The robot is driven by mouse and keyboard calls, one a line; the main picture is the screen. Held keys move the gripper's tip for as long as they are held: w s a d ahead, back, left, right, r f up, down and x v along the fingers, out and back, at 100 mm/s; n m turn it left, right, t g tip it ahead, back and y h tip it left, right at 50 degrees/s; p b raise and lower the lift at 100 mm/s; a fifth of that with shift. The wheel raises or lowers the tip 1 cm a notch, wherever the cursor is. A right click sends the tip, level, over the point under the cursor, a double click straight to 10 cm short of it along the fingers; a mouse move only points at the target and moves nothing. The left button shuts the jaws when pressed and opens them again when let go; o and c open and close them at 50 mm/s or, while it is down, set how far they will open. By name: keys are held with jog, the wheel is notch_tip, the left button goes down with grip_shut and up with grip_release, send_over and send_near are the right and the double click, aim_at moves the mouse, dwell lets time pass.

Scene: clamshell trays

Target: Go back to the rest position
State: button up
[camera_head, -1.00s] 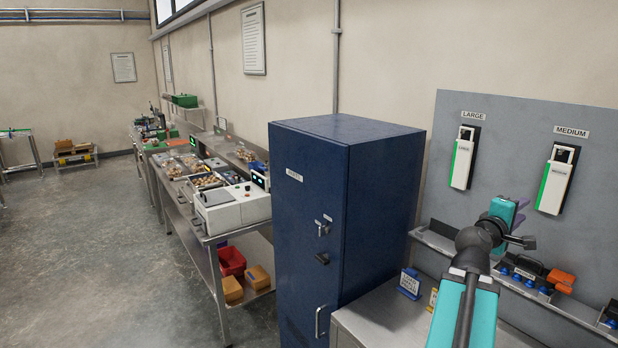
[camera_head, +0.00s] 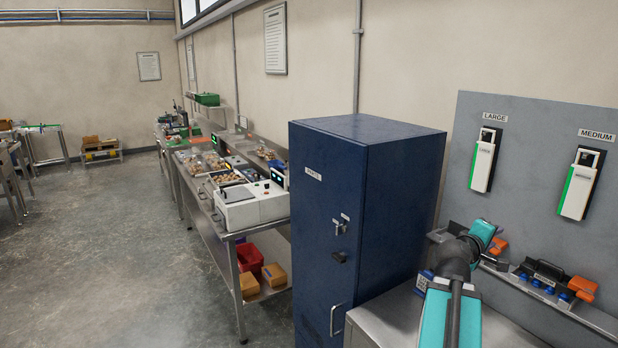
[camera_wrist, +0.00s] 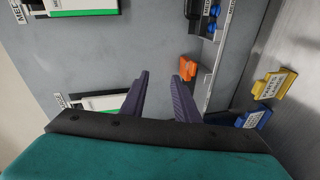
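My gripper (camera_wrist: 158,92) shows in the wrist view with its two dark purple fingers apart and nothing between them. It points toward the grey wall panel and the shelf below it. In the head view my teal arm reaches up from the bottom right, in front of the steel counter, and the fingers are hidden there. The panel (camera_head: 540,150) carries two white and green holders, LARGE (camera_head: 484,160) and MEDIUM (camera_head: 580,185).
A tall dark blue cabinet (camera_head: 370,210) stands left of my arm. The steel counter (camera_head: 385,320) and a rail with orange and blue items (camera_head: 582,289) lie close by. A long workbench with a white machine (camera_head: 250,203) is farther left. The floor (camera_head: 120,250) at left is clear.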

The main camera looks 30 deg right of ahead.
jog(key=w+a+f+y, duration=0.3)
jog(key=w+a+f, duration=0.4)
jog(key=a+f, duration=0.25)
jog(key=w+a+f+t+y, duration=0.1)
jog(key=w+a+f+y, duration=0.2)
jog(key=w+a+f, duration=0.55)
jog(key=w+a+f+y, duration=0.3)
jog(key=w+a+f, duration=0.2)
jog(key=a+f, duration=0.55)
jog(key=s+a+f+g+y, duration=0.15)
jog(key=a+f, duration=0.45)
jog(key=a, duration=0.6)
jog(key=s+a+f+g+y, duration=0.1)
jog(key=s+a+f+y, duration=0.15)
jog(key=a+f, duration=0.6)
jog(key=s+a+f+g+y, duration=0.15)
jog(key=a+f, duration=0.25)
jog(key=a, duration=1.1)
jog(key=s+f+g+b, duration=0.1)
jog(key=s+f+b, duration=0.6)
jog(key=f, duration=0.6)
jog(key=s+f+g+b, duration=0.2)
jog(key=s+f+b, duration=0.5)
jog(key=s+f, duration=0.3)
jog(key=s+f+g+b, duration=0.2)
jog(key=s+f+b, duration=0.6)
jog(key=f, duration=0.9)
jog(key=shift+s+a+y, duration=0.15)
jog(key=shift+a+y, duration=0.05)
jog(key=shift+y, duration=0.25)
